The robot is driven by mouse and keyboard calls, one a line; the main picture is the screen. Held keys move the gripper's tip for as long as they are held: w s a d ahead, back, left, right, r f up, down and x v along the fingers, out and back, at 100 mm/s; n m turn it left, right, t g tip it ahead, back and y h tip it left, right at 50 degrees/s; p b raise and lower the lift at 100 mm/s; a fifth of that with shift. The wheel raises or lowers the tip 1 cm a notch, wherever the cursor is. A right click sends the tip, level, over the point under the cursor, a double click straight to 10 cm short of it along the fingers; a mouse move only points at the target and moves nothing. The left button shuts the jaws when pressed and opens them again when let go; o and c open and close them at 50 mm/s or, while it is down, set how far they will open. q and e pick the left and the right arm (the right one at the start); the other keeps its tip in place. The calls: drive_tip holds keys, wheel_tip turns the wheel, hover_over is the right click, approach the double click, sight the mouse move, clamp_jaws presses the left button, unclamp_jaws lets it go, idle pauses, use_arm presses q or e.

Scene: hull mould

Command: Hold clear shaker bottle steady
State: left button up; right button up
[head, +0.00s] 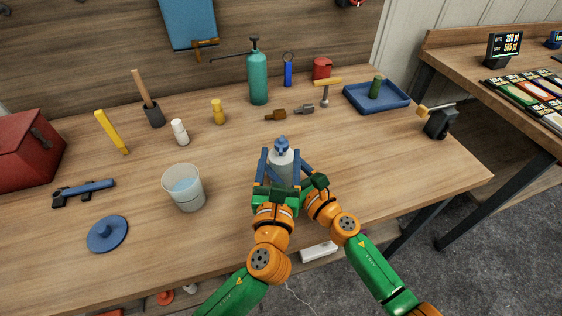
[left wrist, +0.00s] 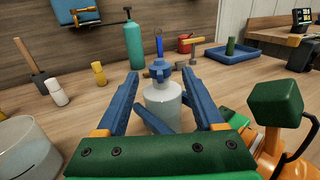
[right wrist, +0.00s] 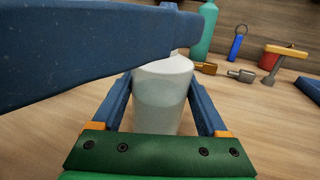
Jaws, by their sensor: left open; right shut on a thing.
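The clear shaker bottle (head: 284,171), pale with a blue knobbed cap (head: 281,146), stands upright near the middle of the bench; its pale body also shows in the left wrist view (left wrist: 163,98). My right gripper (right wrist: 160,85) is shut on the bottle's body, one blue finger on each side in the right wrist view. My left gripper (left wrist: 158,78) is open, with its fingers spread on either side of the bottle near the cap. Whether they touch it cannot be told. A left finger hides the bottle's top in the right wrist view.
A translucent cup (head: 184,190) and a blue knobbed disc (head: 107,234) stand to the left. A green spray bottle (head: 258,78), small tools and a blue tray (head: 362,100) are behind. Bare wood surrounds the bottle, with the bench's front edge close to my arms.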

sight(280, 154)
use_arm(q)
drive_tip(key=s, duration=0.3)
drive_tip(key=shift+s+a, duration=0.15)
drive_tip(key=shift+s, duration=0.05)
